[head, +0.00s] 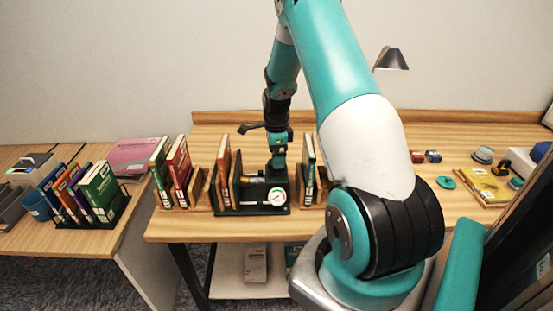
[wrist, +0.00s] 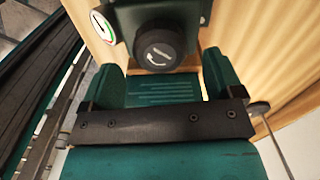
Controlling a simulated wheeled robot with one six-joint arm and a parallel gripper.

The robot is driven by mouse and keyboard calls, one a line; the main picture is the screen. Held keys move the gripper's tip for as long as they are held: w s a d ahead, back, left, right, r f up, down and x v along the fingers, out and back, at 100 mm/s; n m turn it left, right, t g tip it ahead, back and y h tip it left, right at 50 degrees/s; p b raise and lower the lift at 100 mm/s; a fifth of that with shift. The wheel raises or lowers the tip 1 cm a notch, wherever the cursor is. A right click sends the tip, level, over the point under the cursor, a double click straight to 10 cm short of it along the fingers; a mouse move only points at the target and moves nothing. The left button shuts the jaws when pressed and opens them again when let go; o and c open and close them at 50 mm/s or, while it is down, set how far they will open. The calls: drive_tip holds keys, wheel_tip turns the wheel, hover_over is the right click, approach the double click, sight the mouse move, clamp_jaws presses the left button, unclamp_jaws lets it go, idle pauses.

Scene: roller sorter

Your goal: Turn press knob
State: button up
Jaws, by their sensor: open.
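The press (head: 262,210) is a dark green unit with a round white gauge (head: 277,197) on its front, standing near the front edge of the table. Its knob (wrist: 159,46) is round and black with a pale arrow mark, at top centre in the wrist view. The gauge (wrist: 102,27) shows to its left. My gripper (wrist: 162,72) is open, with one green finger on each side below the knob and nothing between them. In the head view my gripper (head: 277,168) points down over the press and hides part of it; I cannot make out the knob there.
Upright books (head: 222,180) stand close left of the press, and more books (head: 309,160) close right. A desk lamp (head: 391,59) stands behind my arm. A yellow tray (head: 484,185) lies at the right. The back of the table is mostly clear.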

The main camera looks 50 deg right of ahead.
drive_tip(key=shift+f+p, duration=0.35)
drive_tip(key=shift+f, duration=1.5)
drive_tip(key=c, duration=0.9)
drive_tip(key=n+b, duration=0.3)
drive_tip(key=n, duration=0.2)
drive_tip(key=shift+n, duration=0.3)
drive_tip(key=n+b, duration=0.1)
drive_tip(key=n, duration=0.5)
drive_tip(key=shift+b, duration=0.4)
drive_tip(key=n+b, duration=0.1)
drive_tip(key=n, duration=0.5)
drive_tip(key=shift+n, duration=0.3)
drive_tip(key=n+b, duration=0.1)
drive_tip(key=n, duration=0.4)
